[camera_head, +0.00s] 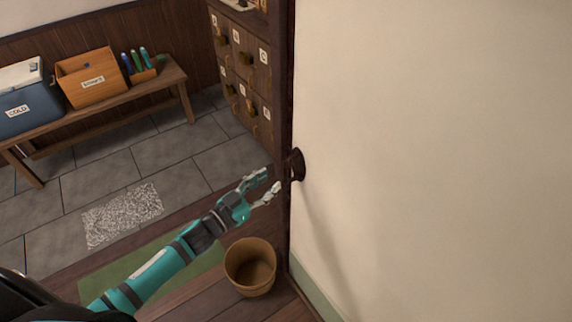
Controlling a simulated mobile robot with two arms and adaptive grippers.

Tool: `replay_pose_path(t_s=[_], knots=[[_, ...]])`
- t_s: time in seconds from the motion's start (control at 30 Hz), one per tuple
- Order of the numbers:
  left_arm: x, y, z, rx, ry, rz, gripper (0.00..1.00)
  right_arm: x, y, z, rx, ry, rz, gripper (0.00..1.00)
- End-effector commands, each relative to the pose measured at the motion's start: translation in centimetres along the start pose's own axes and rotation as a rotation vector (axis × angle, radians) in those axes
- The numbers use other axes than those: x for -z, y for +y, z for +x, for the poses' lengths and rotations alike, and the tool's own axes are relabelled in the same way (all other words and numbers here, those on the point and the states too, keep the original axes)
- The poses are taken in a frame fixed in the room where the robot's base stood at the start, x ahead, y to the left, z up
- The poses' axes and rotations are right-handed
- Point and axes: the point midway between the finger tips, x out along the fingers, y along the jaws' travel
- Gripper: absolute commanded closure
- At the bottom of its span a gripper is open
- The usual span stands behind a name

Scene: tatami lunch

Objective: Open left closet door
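A large cream panel (430,150) with a dark wooden edge fills the right half of the view; it appears to be the closet door. A dark round handle (298,164) sticks out at its left edge. My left gripper (274,181) reaches up from the lower left, its fingers spread and pointing at the handle. The fingertips are just left of and slightly below the handle, and I see nothing between them. Whether a fingertip touches the handle or the dark edge is hard to tell. My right gripper is not in view.
A wooden bucket (250,268) stands on the floor below my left gripper, close to the panel. A cabinet with small labelled drawers (240,65) stands behind the panel's edge. A bench (172,80) at the upper left bears a blue cooler (28,105) and a wooden box (92,88).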

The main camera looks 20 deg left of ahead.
Motion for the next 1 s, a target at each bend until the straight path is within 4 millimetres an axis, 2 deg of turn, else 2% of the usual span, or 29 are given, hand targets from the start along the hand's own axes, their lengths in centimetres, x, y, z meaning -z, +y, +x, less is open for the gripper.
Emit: replay_pose_path(t_s=[0.1,0.33,0.5,0.77,0.8,1.0], knots=[[0.3,0.0,2.7,0.001,0.002,-0.001,0.64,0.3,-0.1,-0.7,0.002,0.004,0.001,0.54],[0.1,0.0,6.2,0.001,0.001,-0.001,0.64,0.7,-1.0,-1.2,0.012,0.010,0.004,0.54],[0.0,0.0,7.3,0.000,-0.001,-0.001,0.64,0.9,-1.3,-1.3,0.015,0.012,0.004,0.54],[-0.1,0.0,7.4,0.000,-0.001,-0.001,0.64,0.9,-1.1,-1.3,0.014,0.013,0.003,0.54],[-0.1,0.0,7.4,0.000,-0.001,-0.001,0.65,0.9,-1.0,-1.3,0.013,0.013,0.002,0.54],[-0.1,0.0,7.4,0.000,-0.001,-0.001,0.91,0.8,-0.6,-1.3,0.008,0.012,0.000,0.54]])
